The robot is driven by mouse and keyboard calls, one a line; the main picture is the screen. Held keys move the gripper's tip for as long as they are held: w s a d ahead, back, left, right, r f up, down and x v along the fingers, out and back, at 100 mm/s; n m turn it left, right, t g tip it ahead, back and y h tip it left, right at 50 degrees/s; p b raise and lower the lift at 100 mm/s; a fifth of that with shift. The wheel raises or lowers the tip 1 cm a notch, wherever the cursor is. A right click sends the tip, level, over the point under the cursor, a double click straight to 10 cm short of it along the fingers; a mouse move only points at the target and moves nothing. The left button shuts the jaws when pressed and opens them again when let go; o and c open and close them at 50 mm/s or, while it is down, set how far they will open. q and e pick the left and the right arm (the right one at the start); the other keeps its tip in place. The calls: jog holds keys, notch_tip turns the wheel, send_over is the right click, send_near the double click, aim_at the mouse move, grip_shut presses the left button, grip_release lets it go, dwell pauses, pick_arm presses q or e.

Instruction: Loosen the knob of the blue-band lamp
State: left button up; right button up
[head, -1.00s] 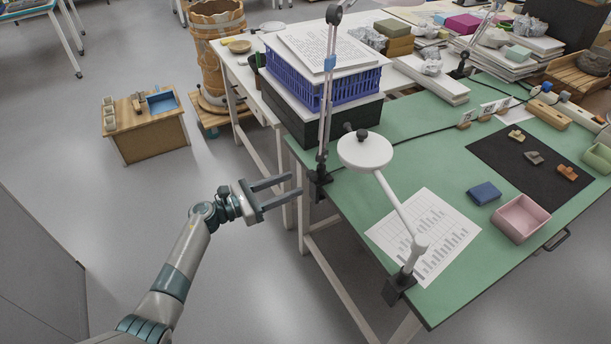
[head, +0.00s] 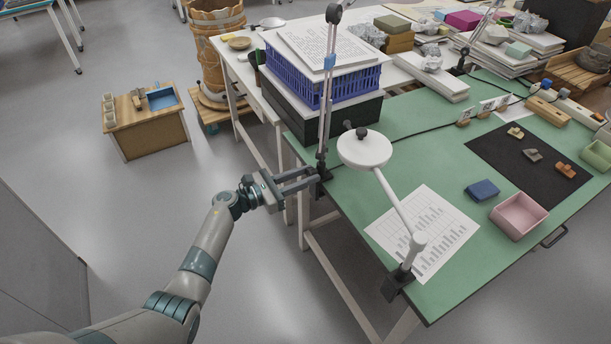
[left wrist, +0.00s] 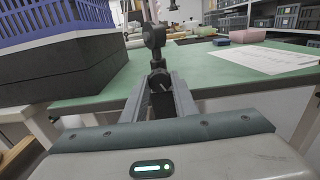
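The blue-band lamp (head: 329,66) is a slim grey arm with a blue band, standing on a dark clamp (head: 321,174) at the green table's left edge. In the left wrist view, a dark knob-like part (left wrist: 158,80) on the lamp's foot lies between my fingers, near the tips. My left gripper (head: 316,177) is open and reaches the clamp from the left; it also shows in the left wrist view (left wrist: 160,88). I cannot tell whether a finger touches the knob. My right gripper is not in view.
A second lamp with a white round head (head: 364,150) is clamped to the table's near edge. A dark box (head: 330,128) and blue basket (head: 345,88) stand just behind the blue-band lamp. The floor left of the table is free near my arm.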

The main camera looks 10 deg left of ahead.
pick_arm(q)
jog(key=shift+f+b, duration=0.1)
jog(key=shift+b, duration=0.3)
jog(key=shift+f+n+b, duration=0.1)
jog(key=shift+n+b, duration=0.4)
jog(key=shift+b, duration=0.3)
jog(key=shift+r+n, duration=0.2)
jog(key=shift+n, duration=0.7)
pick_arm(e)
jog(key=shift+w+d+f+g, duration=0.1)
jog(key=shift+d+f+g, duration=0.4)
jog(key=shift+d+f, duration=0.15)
pick_arm(q)
jog(key=o, duration=1.1)
jog(key=shift+c, duration=0.2)
